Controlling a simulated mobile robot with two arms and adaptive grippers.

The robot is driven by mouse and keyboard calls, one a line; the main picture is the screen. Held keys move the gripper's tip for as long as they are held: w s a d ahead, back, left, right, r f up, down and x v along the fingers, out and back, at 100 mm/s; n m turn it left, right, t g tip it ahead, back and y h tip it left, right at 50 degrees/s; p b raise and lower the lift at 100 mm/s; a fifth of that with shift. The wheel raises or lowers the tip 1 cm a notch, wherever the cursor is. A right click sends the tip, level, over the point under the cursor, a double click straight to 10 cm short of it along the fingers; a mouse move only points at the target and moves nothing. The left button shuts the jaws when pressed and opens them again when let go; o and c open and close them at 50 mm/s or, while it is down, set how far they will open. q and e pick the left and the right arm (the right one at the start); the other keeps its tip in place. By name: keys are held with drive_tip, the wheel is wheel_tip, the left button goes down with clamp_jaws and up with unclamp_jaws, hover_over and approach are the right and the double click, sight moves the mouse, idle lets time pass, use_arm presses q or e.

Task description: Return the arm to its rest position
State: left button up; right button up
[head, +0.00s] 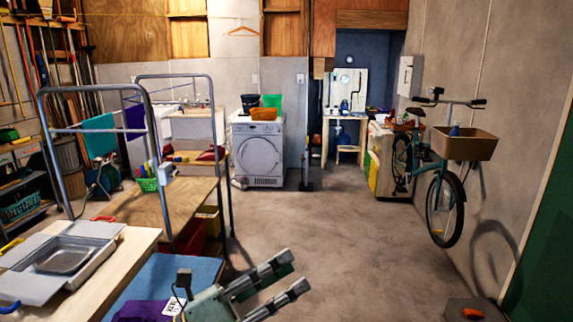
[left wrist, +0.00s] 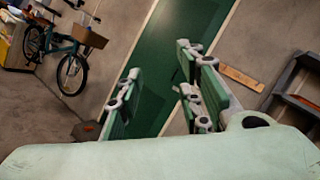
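My left gripper (head: 285,283) reaches up from the bottom middle of the head view. Its two fingers are spread apart with nothing between them. In the left wrist view the open fingers (left wrist: 160,92) point across the floor toward a green door, and the gap between them is empty. The gripper is in free air over bare floor, to the right of the blue-topped surface. My right gripper does not show in either view.
A wooden table (head: 110,258) with a metal tray (head: 62,260) stands at the left, near a blue surface (head: 165,275). A bicycle (head: 440,190) hangs by the right wall. A washing machine (head: 258,155) is at the back. The middle floor (head: 340,225) is clear.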

use_arm(q)
drive_tip(key=w+a+f+n+t+y, duration=0.25)
drive_tip(key=a+n+t+y, duration=0.35)
drive_tip(key=n, duration=0.6)
drive_tip(key=w+a+f+n+t+y, duration=0.2)
drive_tip(key=a+f+n+t+y, duration=0.15)
drive_tip(key=a+n+y, duration=0.6)
drive_tip(key=s+a+f+n+g+y, duration=0.2)
drive_tip(key=s+a+f+n+g, duration=0.1)
drive_tip(key=f+n, duration=0.35)
drive_tip(key=s+a+f+n+g+y, duration=0.2)
drive_tip(key=s+f+n, duration=0.1)
drive_tip(key=f+n, duration=0.3)
drive_tip(key=s+d+f+n+g, duration=0.1)
drive_tip(key=s+f+n+g, duration=0.2)
drive_tip(key=s+f+g, duration=0.65)
drive_tip(key=s+f+n+g, duration=0.2)
drive_tip(key=s+f, duration=0.5)
drive_tip(key=s, duration=0.7)
wheel_tip(320, 180, down, 24)
drive_tip(key=f, duration=0.1)
drive_tip(key=s+a+f+g, duration=0.2)
drive_tip(key=s+a+f, duration=0.1)
drive_tip(key=s+f, duration=1.3)
drive_tip(key=shift+s+f+h, duration=0.35)
drive_tip(key=shift+s+f, duration=0.05)
drive_tip(key=shift+s, duration=0.55)
